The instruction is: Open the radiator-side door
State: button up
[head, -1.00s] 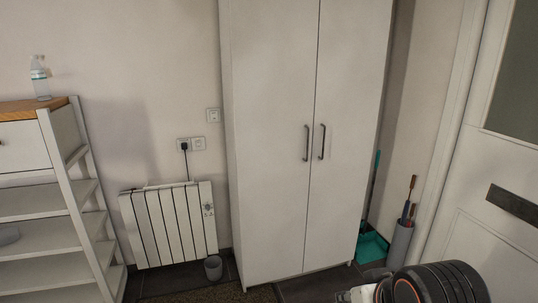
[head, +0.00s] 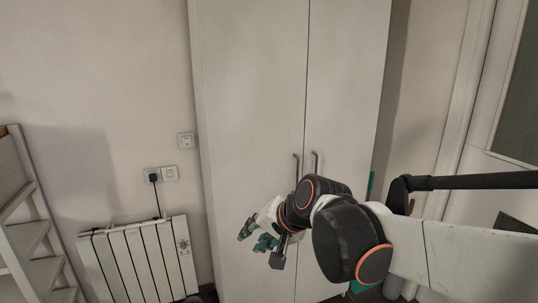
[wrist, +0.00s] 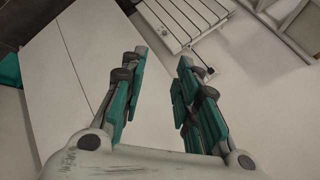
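A tall white two-door cabinet (head: 253,90) stands against the wall. Its left door, on the radiator's side, and its right door (head: 348,75) are both shut. The left door's grey bar handle (head: 296,166) is partly hidden below by my arm, as is the right handle (head: 315,161). My gripper (head: 254,240) is in front of the left door's lower part, left of and below the handles, pointing down-left. In the wrist view my gripper (wrist: 158,85) is open, with nothing between its green-padded fingers; the cabinet (wrist: 70,75) lies behind them.
A white radiator (head: 135,262) is on the wall left of the cabinet, with sockets (head: 161,174) above it. A white shelf unit (head: 35,235) is at far left. A white door with a glass pane (head: 518,90) is at right.

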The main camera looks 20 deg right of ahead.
jog(key=w+d+r+m+t+y+p, duration=0.1)
jog(key=w+d+m+p, duration=0.15)
jog(key=w, duration=0.45)
jog(key=w+d+r+m+t+y+p, duration=0.1)
jog(key=w+d+r+m, duration=0.1)
jog(key=w+m, duration=0.3)
jog(key=m+t+p, duration=0.5)
jog(key=m+p, duration=0.1)
jog(key=m, duration=0.6)
send_near(298, 170)
jog(key=s+a+r, duration=0.3)
jog(key=s+a, duration=0.1)
jog(key=a, duration=0.6)
jog(key=d+f+m+t+h+p, duration=0.1)
jog(key=d+f+m, duration=0.15)
jog(key=d, duration=0.25)
jog(key=d+f+m+t+p, duration=0.1)
jog(key=d+f+m, duration=0.1)
jog(key=d+m, duration=0.25)
jog(key=b+x, duration=0.1)
jog(key=x, duration=1.3)
jog(key=shift+w+d+n+b, duration=0.2)
jog(key=shift+d+n+b, duration=0.1)
jog(key=shift+d+n, duration=0.15)
jog(key=shift+r, duration=0.15)
grip_shut()
